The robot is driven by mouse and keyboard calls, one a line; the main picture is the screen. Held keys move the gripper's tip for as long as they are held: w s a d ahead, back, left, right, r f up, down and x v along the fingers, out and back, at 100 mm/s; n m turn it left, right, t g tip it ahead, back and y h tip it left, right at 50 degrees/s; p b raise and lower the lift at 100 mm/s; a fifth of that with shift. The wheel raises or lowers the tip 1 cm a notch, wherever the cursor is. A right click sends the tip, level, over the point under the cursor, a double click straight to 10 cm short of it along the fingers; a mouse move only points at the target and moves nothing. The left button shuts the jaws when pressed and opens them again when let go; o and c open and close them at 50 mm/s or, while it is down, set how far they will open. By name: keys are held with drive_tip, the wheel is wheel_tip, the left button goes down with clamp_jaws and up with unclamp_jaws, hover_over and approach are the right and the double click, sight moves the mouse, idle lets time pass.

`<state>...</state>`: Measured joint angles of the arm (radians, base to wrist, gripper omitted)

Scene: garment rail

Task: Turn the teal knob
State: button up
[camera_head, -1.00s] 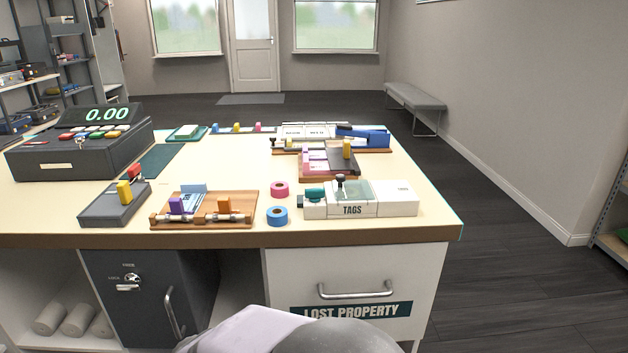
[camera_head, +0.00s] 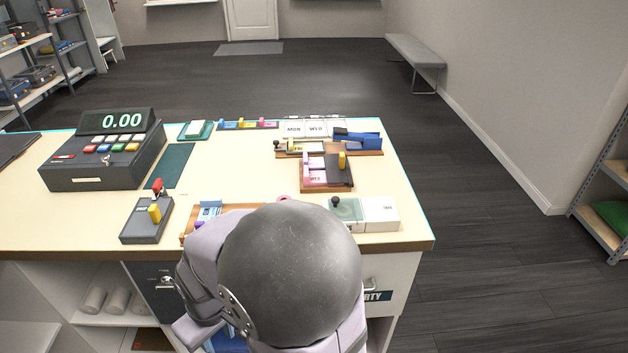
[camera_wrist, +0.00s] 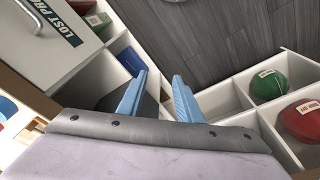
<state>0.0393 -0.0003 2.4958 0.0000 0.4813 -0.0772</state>
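The white tag dispenser (camera_head: 380,213) stands near the front right of the counter, with a clear cover and a dark knob (camera_head: 335,201) on top. Its left part, where a teal knob showed earlier, is now hidden behind my arm in the head view. The teal knob does not show in the wrist view either. My gripper (camera_wrist: 160,76) shows in the wrist view with its two blue fingers apart and nothing between them. It is past the counter's front edge, near the lost property drawer front (camera_wrist: 55,35).
A pink card holder (camera_head: 313,170) sits behind the dispenser.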

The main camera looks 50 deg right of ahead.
drive_tip(key=w+d+r+n+p, duration=0.3)
drive_tip(key=w+d+r+p, duration=0.5)
drive_tip(key=d+r, duration=0.4)
drive_tip(key=d+r+n, duration=0.1)
drive_tip(key=d+n, duration=0.1)
drive_tip(key=d, duration=0.6)
drive_tip(key=s+d+r+n+g+b, duration=0.1)
drive_tip(key=d, duration=0.7)
drive_tip(key=d+r+n+g, duration=0.1)
drive_tip(key=d+n, duration=0.1)
drive_tip(key=d, duration=0.6)
drive_tip(key=shift+s+d+r+n+b, duration=0.15)
drive_tip(key=shift+s+r+n+b, duration=0.15)
drive_tip(key=shift+s, duration=0.1)
drive_tip(key=shift+f+p, duration=1.3)
drive_tip(key=shift+f, duration=2.4)
clamp_jaws()
